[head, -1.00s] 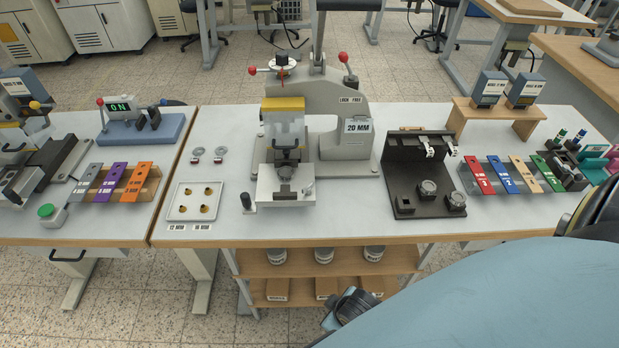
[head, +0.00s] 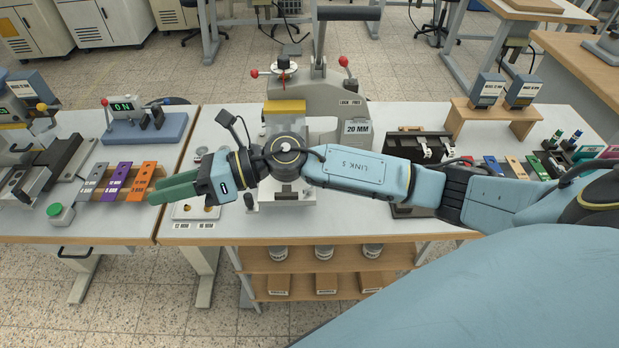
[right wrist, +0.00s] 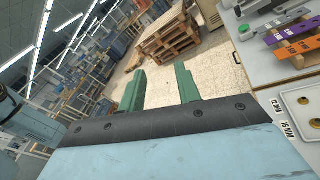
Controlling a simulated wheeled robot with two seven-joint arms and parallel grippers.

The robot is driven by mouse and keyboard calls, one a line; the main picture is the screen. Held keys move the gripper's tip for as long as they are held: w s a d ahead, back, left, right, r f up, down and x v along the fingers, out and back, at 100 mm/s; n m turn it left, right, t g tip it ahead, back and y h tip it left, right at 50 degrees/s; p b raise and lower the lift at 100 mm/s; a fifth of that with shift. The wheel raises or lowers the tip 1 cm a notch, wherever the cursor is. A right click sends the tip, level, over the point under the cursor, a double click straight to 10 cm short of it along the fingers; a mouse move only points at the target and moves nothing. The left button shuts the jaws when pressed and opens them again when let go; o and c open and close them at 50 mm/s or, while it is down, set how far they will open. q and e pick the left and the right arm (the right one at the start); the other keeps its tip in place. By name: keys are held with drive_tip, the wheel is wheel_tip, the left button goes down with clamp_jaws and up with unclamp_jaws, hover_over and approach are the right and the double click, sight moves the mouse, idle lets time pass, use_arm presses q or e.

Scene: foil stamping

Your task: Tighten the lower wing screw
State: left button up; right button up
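The press (head: 340,103) stands at the middle of the bench, with a yellow block (head: 285,106) on its head. My right arm crosses in front and hides much of its middle and lower part. I cannot make out a lower wing screw; a small black knob (head: 249,201) stands at the front left of the press base. My right gripper (head: 168,190) is left of the press, above the white tray and near the orange foil strip. In the right wrist view its green fingers (right wrist: 160,88) are apart with nothing between them. My left gripper is not in view.
A white tray (head: 184,217) lies below my right wrist, partly hidden. Coloured strips (head: 118,181) lie on a rack at left. A black fixture (head: 418,150) stands right of the press, partly behind my arm. A wooden riser (head: 470,118) is at back right.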

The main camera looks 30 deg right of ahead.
drive_tip(key=s+d+f+n+g+h, duration=0.1)
drive_tip(key=d+f+n+g+h, duration=0.15)
drive_tip(key=n, duration=0.35)
drive_tip(key=n+g+h, duration=0.2)
drive_tip(key=n+h, duration=0.3)
drive_tip(key=h, duration=0.9)
hover_over(309, 189)
wheel_tip(309, 189, down, 6)
drive_tip(key=f, duration=0.6)
drive_tip(key=f+p, duration=0.1)
drive_tip(key=f, duration=0.5)
drive_tip(key=shift+w+d, duration=0.2)
clamp_jaws()
